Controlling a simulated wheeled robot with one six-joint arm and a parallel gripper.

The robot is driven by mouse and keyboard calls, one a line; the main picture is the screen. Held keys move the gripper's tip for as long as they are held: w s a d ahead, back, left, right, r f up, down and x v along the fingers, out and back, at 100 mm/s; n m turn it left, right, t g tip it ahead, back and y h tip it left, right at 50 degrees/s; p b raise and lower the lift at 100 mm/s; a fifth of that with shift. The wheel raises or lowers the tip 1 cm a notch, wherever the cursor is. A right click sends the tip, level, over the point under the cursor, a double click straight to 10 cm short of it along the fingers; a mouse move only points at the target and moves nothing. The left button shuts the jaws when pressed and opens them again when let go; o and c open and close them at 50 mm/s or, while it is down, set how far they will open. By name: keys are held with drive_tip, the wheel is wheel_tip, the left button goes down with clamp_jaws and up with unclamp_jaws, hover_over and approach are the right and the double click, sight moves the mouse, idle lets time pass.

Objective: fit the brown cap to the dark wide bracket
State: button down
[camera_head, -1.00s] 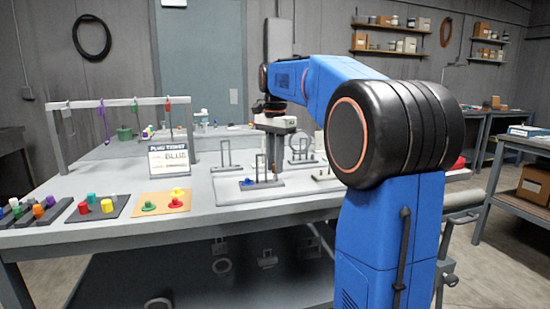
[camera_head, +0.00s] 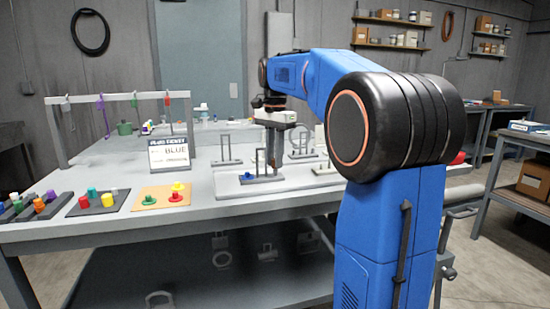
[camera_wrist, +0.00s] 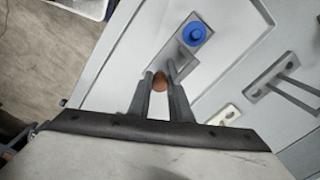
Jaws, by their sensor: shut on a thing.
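My gripper (camera_wrist: 163,85) is shut on the brown cap (camera_wrist: 160,82), which shows between the fingertips in the wrist view. In the head view my gripper (camera_head: 275,160) points down over the pale board, and the brown cap cannot be made out. A dark grey bracket (camera_wrist: 182,50) lies just beyond the fingertips, with a blue cap (camera_wrist: 194,33) on its far end. Its near end is partly hidden by the fingers. In the head view this bracket (camera_head: 265,180) has an upright loop. I cannot tell whether the brown cap touches it.
Another dark bracket (camera_wrist: 283,77) with upright bars and a cream bracket (camera_wrist: 226,114) lie to the right. A further looped bracket (camera_head: 227,162) stands behind. A ticket sign (camera_head: 169,152), an orange mat (camera_head: 150,198) and a dark tray (camera_head: 84,211) with coloured caps are to the left.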

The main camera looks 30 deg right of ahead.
drive_tip(key=shift+f, duration=1.15)
idle(0.6)
drive_tip(key=c, duration=1.5)
unclamp_jaws()
drive_tip(key=shift+c, duration=0.2)
wheel_tip(320, 180, up, 17)
drive_tip(key=shift+r, duration=0.2)
